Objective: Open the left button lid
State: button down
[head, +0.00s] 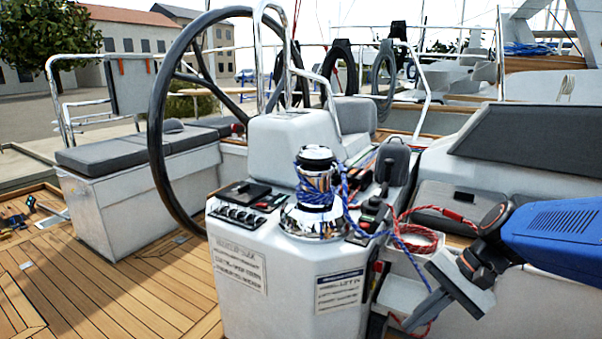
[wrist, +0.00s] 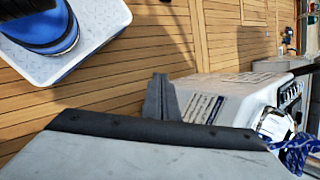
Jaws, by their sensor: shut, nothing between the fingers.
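The left button lid (head: 245,192) is a small dark flat panel on the top left of the white console (head: 240,290). A row of dark buttons (head: 238,215) shows just in front of it. I cannot tell the lid's exact angle. My gripper (head: 420,316) is low at the right, in front of the console's right side and well apart from the lid. Its grey fingers (wrist: 160,98) are shut and empty in the wrist view. The console (wrist: 230,90) lies beyond them there, with dark button panels (wrist: 290,95) at its right edge.
A chrome winch (head: 315,215) with blue rope stands right of the lid. A large black steering wheel (head: 157,130) rises behind and left. Red rope (head: 425,240) hangs at the console's right. A grey bench (head: 130,150) stands at left. The wooden deck (head: 140,290) is clear front left.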

jog(key=s+d+n+t+h, duration=0.4)
jog(key=s+d+n+h, duration=0.1)
jog(key=s+n, duration=0.3)
jog(key=shift+r+n+h, duration=0.3)
jog(key=shift+r+h, duration=0.05)
jog(key=shift+h, duration=0.45)
jog(key=c, duration=1.7)
grip_release()
jog(key=shift+d+r, duration=0.1)
jog(key=shift+d, duration=0.15)
jog(key=shift+o, duration=0.6)
jog(key=w+a+m+g+y, duration=0.3)
jog(key=w+m+y, duration=0.7)
jog(key=w+m, duration=0.45)
jog(key=w+d+r+m+t+y, duration=0.3)
jog(key=w+d+m+t+y, duration=0.5)
jog(key=w+d, duration=0.85)
jog(key=w+a+h, duration=0.1)
jog(key=w+a, duration=0.3)
jog(key=a, duration=0.3)
jog(key=w+a+m+h, duration=0.1)
jog(key=w+a, duration=0.3)
jog(key=a, duration=0.3)
jog(key=shift+w+g, duration=0.2)
jog(key=shift+g, duration=0.1)
jog(key=shift+f, duration=0.1)
